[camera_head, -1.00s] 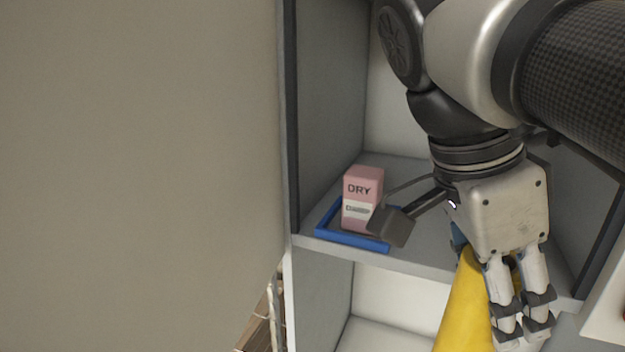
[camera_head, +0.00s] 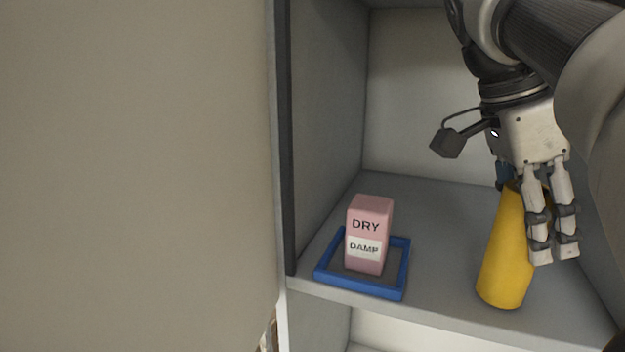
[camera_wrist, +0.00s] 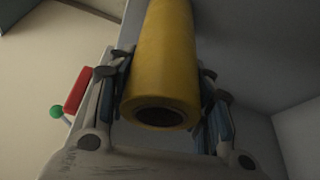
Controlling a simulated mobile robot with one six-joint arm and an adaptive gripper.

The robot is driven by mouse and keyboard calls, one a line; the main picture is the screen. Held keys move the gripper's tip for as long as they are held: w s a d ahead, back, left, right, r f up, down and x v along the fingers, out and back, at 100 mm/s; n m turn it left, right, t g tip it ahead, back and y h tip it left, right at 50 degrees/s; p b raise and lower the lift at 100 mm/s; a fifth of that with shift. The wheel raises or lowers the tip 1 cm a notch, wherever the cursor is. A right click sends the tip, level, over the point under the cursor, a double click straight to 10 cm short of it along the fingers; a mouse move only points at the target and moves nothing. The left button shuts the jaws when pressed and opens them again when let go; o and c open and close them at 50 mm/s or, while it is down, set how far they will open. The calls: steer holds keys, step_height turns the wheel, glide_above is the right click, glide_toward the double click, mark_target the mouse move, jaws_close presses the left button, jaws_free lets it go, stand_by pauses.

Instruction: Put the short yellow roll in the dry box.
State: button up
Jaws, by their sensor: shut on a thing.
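My gripper (camera_head: 535,215) is shut on the yellow roll (camera_head: 508,255), its fingers around the roll's upper part. The roll hangs slightly tilted, its lower end over the grey shelf at the right of the head view. I cannot tell whether that end touches the shelf. In the wrist view the yellow roll (camera_wrist: 168,60) lies between the fingers, its hollow end facing the camera. A grey cabinet compartment (camera_head: 420,195) surrounds the gripper and roll; the pictures do not show whether it is the dry box.
A pink block (camera_head: 369,215) marked DRY, with a white DAMP label, stands in a blue tray (camera_head: 358,287) at the shelf's front left. A large beige panel (camera_head: 135,170) fills the left. Shelf between tray and roll is clear. The wrist view shows a red object (camera_wrist: 77,90) at left.

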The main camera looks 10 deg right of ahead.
steer(key=w+d, duration=0.3)
steer(key=shift+f+p, duration=0.2)
steer(key=shift+p, duration=0.15)
steer(key=o, duration=1.3)
steer(key=shift+w+f, duration=0.1)
steer(key=shift+c, duration=0.2)
